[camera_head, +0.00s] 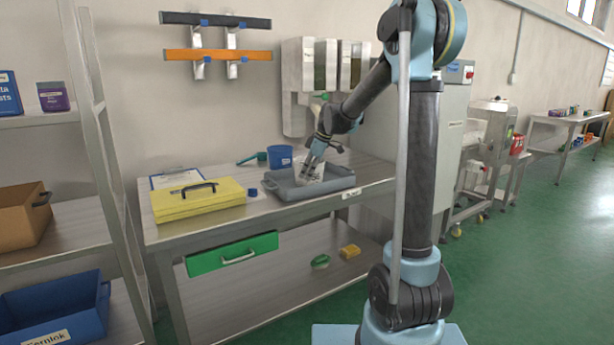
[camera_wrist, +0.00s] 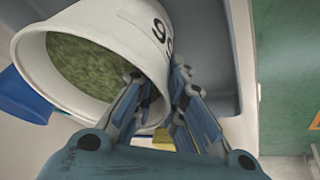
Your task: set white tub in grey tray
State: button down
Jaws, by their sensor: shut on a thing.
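The white tub (camera_head: 307,170) is at the grey tray (camera_head: 330,184) on the steel table, partly hidden by my gripper. My gripper (camera_head: 310,162) reaches down to it from above. In the wrist view the tub (camera_wrist: 120,38) is large, with black figures on its side and green contents inside. My gripper (camera_wrist: 165,95) is shut on the tub's wall near its rim. The grey tray (camera_wrist: 216,50) shows behind it. I cannot tell whether the tub's base touches the tray floor.
A yellow box (camera_head: 198,200) with a dark handle stands left of the tray, with a small blue cap (camera_head: 252,192) between them. A blue container (camera_head: 280,156) stands behind the tray. A clipboard (camera_head: 177,178) lies behind the box. White dispensers (camera_head: 300,80) hang on the wall above.

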jog(key=shift+f, duration=0.1)
jog(key=c, duration=1.6)
grip_release()
jog(key=shift+s, duration=0.1)
jog(key=v, duration=1.2)
jog(key=s+d+f+m+h, duration=0.1)
jog(key=s+d+m, duration=0.15)
jog(key=s, duration=0.35)
jog(key=s+d+f+m, duration=0.2)
jog(key=s+d, duration=0.2)
jog(key=s, duration=0.1)
jog(key=s+d+f+m+h, duration=0.1)
jog(key=s+d+f+m, duration=0.3)
jog(key=s, duration=0.5)
jog(key=s+d+f+m+h, duration=0.1)
jog(key=s+d+f+m, duration=0.3)
jog(key=s+f, duration=0.4)
jog(key=s+d+f+m+h, duration=0.1)
jog(key=s+d+f+m, duration=0.3)
jog(key=s+f, duration=0.3)
jog(key=s, duration=0.2)
jog(key=shift+s, duration=0.4)
